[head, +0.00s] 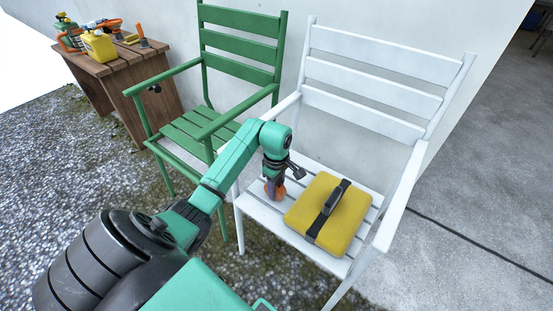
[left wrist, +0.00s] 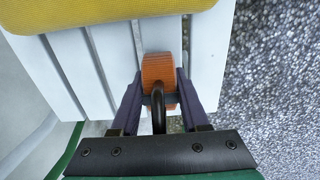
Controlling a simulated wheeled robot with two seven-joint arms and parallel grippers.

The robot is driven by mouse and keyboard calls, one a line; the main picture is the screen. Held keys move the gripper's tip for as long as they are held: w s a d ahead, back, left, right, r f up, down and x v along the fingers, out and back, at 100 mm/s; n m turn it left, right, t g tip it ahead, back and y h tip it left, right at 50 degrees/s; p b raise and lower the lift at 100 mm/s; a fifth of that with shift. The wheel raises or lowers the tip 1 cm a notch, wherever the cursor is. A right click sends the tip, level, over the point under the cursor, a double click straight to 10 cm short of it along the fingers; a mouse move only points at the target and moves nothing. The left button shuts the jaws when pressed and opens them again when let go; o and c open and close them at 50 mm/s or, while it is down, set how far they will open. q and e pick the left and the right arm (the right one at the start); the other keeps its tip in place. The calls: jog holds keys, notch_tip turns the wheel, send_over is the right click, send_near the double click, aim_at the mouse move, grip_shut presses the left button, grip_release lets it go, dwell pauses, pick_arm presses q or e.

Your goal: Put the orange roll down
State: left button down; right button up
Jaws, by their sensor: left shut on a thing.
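The orange roll (left wrist: 160,70) is between the two fingers of my left gripper (left wrist: 158,97) in the left wrist view, with a dark ring or hook in front of it. In the head view the roll (head: 275,190) shows at the left side of the white chair's seat, under my left gripper (head: 274,180). The gripper is shut on it from above. The roll is at or just over the slats of the white chair (head: 310,262); I cannot tell whether it touches them. My right gripper is not in view.
A yellow case (head: 350,215) with a black strap lies on the seat, right of the roll. A green chair (head: 240,52) stands to the left. A wooden table (head: 115,68) at the far left holds a yellow container (head: 99,46) and other tools. Gravel lies beside the chairs.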

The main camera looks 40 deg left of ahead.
pick_arm(q)
jog(key=shift+f, duration=0.1)
jog(key=shift+c, duration=2)
grip_release()
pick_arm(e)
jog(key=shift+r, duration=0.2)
pick_arm(q)
jog(key=shift+r, duration=0.3)
notch_tip(320, 180, up, 12)
jog(key=shift+f+p, duration=0.1)
jog(key=shift+p, duration=1.1)
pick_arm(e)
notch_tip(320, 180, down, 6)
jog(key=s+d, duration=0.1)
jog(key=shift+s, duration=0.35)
pick_arm(q)
jog(key=shift+d, duration=0.1)
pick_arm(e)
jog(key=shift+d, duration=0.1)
